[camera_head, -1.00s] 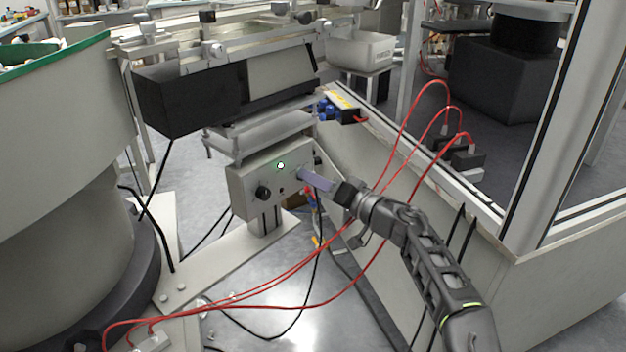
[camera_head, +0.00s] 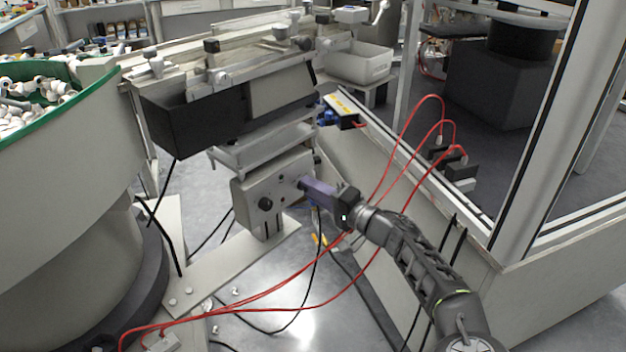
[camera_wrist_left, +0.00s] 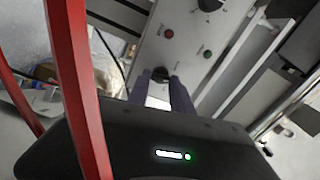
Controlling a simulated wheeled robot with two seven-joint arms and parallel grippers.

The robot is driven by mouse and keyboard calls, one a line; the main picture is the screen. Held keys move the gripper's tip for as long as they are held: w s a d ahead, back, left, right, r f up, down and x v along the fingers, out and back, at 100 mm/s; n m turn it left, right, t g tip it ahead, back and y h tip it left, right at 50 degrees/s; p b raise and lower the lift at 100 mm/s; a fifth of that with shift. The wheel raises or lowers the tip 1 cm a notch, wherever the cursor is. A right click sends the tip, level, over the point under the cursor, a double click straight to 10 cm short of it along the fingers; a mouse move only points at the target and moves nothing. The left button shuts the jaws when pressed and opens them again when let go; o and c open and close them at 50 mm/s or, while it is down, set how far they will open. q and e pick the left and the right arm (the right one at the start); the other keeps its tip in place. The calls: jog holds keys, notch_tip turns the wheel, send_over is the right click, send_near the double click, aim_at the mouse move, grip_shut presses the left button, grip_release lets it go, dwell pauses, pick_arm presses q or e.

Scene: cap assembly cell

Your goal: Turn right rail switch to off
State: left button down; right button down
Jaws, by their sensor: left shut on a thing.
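The switch box (camera_head: 270,172) is a grey panel under the right end of the rail unit (camera_head: 240,95). Its left black knob (camera_head: 265,204) stands free, and in the left wrist view a black knob (camera_wrist_left: 210,4) shows at the top edge. My left gripper (camera_head: 303,183) reaches the panel's right side. In the wrist view its two purple-grey fingers (camera_wrist_left: 160,88) are shut on another black switch knob (camera_wrist_left: 160,73). The fingers hide part of that knob. A red (camera_wrist_left: 168,34) and a green indicator (camera_wrist_left: 207,54) show on the panel; no lamp glows in the head view. My right gripper is not in view.
Red cables (camera_head: 290,287) loop below and behind my left arm, and red strands cross close to the wrist camera (camera_wrist_left: 78,90). A large bowl feeder (camera_head: 70,190) with a green rim stands at left. A glazed enclosure wall (camera_head: 420,215) stands at right.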

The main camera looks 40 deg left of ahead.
pick_arm(q)
jog(key=shift+m+p, duration=0.9)
jog(key=shift+m, duration=0.2)
jog(key=shift+f, duration=0.1)
jog(key=c, duration=1.1)
grip_release()
jog(key=shift+d, duration=0.1)
jog(key=d, duration=0.5)
jog(key=s+d, duration=0.1)
jog(key=d, duration=0.1)
jog(key=shift+d, duration=0.3)
